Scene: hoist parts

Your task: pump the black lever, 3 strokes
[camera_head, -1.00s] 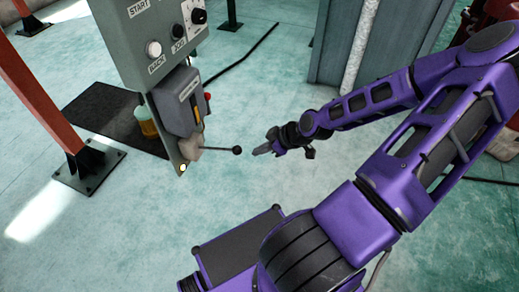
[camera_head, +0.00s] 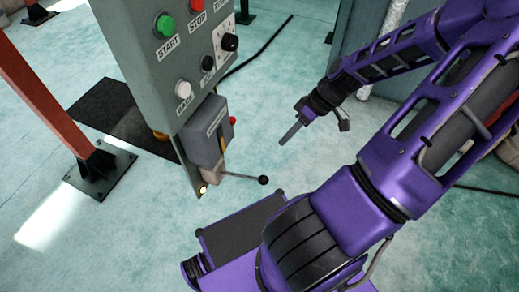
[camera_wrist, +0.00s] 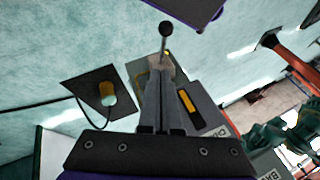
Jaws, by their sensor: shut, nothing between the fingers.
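The black lever (camera_head: 243,177) is a thin rod with a black ball at its end. It sticks out to the right from the lower end of a grey pump unit (camera_head: 208,131) on the control post, sloping slightly down. My gripper (camera_head: 281,143) is shut and empty, up and to the right of the ball in the head view, apart from it. In the wrist view my shut fingers (camera_wrist: 163,84) point toward the lever, whose ball (camera_wrist: 166,28) shows beyond their tips. The fingers hide part of the pump unit there.
The grey control post (camera_head: 165,75) carries START, STOP and other controls above the pump unit. An orange-red post (camera_head: 45,95) stands at left on a black foot plate. A dark mat (camera_head: 115,115) lies behind the control post. Open floor surrounds the lever's right side.

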